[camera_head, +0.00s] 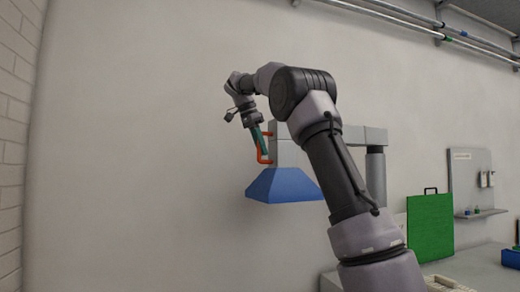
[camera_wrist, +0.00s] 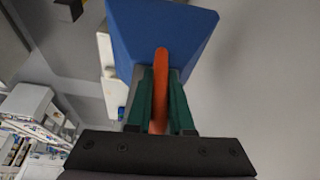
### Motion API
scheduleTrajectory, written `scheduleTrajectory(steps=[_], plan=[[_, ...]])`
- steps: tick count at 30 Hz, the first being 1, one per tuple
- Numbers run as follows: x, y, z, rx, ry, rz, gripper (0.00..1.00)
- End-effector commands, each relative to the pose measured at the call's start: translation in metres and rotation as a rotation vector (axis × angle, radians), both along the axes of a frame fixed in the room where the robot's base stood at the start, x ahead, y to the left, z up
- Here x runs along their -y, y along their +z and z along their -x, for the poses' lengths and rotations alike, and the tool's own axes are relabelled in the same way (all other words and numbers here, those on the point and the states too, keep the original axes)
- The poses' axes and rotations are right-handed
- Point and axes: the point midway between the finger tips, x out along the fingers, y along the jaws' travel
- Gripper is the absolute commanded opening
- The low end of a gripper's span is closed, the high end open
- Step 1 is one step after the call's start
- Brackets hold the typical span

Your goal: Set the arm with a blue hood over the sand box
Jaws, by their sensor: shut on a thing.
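The blue hood (camera_head: 283,186) hangs from a grey jointed arm (camera_head: 364,135) on an upright post (camera_head: 376,178), in front of the wall. An orange handle (camera_head: 262,157) is on the left side of the grey piece above the hood. My gripper (camera_head: 262,149) has green fingers and is shut on this handle. In the wrist view the fingers (camera_wrist: 160,100) stand on both sides of the orange handle (camera_wrist: 160,60), with the blue hood (camera_wrist: 165,28) beyond. My own arm hides part of the hood and its arm. I cannot make out the sand box in either view.
A green panel with a black handle (camera_head: 430,227) stands on the bench at the right. A wall board with a shelf (camera_head: 470,180) and a blue container (camera_head: 511,259) are farther right. Pipes (camera_head: 440,30) run along the upper wall. The space left of the hood looks free.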

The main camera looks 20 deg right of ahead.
Motion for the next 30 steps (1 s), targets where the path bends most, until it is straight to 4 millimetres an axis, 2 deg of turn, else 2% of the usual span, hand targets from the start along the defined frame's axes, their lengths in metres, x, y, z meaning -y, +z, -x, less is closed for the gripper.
scheduleTrajectory(steps=[13,14,15,16,26,30], plan=[[0.0011,0.0003,-0.0008,0.001,0.003,0.002,0.00],[0.0012,0.0004,-0.0010,0.001,0.003,0.002,0.28],[0.0012,0.0004,-0.0010,0.002,0.002,0.002,0.43],[0.0011,0.0003,-0.0008,0.002,0.002,0.002,0.50],[0.0005,0.0008,-0.0005,0.000,0.001,0.001,0.50],[-0.0031,0.0097,-0.0006,0.001,0.001,0.002,0.50]])
